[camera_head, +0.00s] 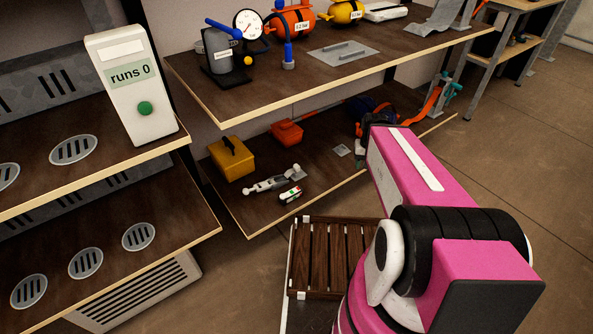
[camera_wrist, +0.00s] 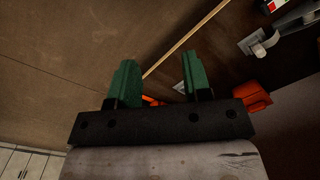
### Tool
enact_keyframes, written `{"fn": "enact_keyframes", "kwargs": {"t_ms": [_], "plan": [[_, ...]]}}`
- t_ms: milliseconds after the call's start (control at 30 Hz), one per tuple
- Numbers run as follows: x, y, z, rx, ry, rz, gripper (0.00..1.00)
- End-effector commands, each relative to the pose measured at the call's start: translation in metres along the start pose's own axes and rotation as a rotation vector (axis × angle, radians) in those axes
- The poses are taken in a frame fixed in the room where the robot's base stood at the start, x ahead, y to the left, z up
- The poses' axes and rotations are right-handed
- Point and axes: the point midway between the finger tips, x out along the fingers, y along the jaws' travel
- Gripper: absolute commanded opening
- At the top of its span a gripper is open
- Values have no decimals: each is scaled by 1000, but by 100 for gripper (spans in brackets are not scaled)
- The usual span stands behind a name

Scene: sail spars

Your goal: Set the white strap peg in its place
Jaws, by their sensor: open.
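My gripper (camera_wrist: 158,80) shows in the wrist view with its two green fingers apart and nothing held between them. A pale, long fitting (camera_head: 266,185) lies on the lower shelf and may be the white strap peg; I cannot tell for sure. A grey-white fitting also shows at the upper right of the wrist view (camera_wrist: 262,47), apart from my fingers. A small white item with green and dark marks (camera_head: 290,195) lies beside the pale fitting. I cannot make out the peg's place.
The lower shelf (camera_head: 225,203) also holds a yellow box (camera_head: 232,158) and an orange box (camera_head: 287,133). The upper shelf (camera_head: 215,100) carries a gauge (camera_head: 249,24) and tanks. A slatted wooden stand (camera_head: 328,258) is low beside my arm. Open floor lies at right.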

Motion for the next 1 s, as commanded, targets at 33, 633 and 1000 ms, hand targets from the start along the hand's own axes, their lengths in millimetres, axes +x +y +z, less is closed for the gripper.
{"fn": "enact_keyframes", "kwargs": {"t_ms": [33,633,1000], "plan": [[1,-1,-1,-3,0,0,34],[106,-201,-167,-551,-6,-2,34],[134,-265,-189,-704,-6,-2,34]]}}
